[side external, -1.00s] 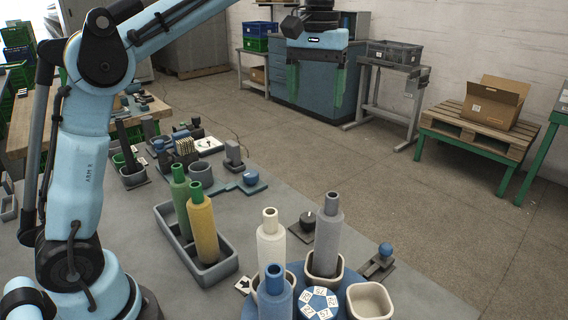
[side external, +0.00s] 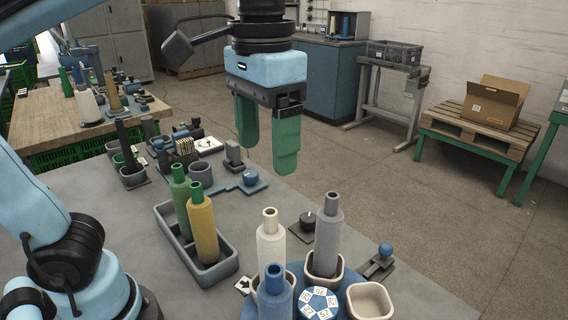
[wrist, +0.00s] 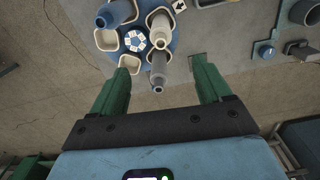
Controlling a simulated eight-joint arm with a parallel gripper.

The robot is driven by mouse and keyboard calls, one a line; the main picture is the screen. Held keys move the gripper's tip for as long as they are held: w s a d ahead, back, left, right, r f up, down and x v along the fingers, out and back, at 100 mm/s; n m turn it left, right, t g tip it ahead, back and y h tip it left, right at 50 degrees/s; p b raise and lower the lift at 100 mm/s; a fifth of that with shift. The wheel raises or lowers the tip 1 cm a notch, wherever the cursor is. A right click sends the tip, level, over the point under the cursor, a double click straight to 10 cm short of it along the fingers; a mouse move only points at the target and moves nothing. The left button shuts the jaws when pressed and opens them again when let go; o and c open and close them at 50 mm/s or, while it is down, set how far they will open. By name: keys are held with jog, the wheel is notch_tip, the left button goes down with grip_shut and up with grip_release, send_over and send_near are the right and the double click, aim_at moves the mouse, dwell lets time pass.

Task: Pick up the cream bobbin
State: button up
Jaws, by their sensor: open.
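The cream bobbin (side external: 270,245) stands upright in a cup of the blue round carousel, between the blue bobbin (side external: 275,296) and the grey bobbin (side external: 328,236). In the wrist view the cream bobbin (wrist: 160,25) shows near the top, beyond the grey bobbin (wrist: 158,72). My gripper (side external: 266,160) is open and empty, with green fingers pointing down. It hangs above and behind the bobbins, apart from all of them. In the wrist view its fingers (wrist: 164,80) are spread wide below the carousel. The cream bobbin's foot is partly hidden by the blue bobbin.
A grey tray (side external: 219,277) holds a green bobbin (side external: 180,186) and a yellow bobbin (side external: 203,226) at the left. An empty cream cup (side external: 370,302) is at the carousel's right. A dark block with a knob (side external: 307,222) and a blue-knobbed lever (side external: 385,251) stand close by.

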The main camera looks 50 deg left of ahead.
aim_at(268, 230)
notch_tip(268, 230, down, 10)
jog(key=shift+w+f, duration=0.1)
jog(key=shift+w, duration=0.05)
jog(key=shift+s+f, duration=0.2)
jog(key=shift+f, duration=2.75)
jog(key=shift+c, duration=0.3)
jog(key=c, duration=0.9)
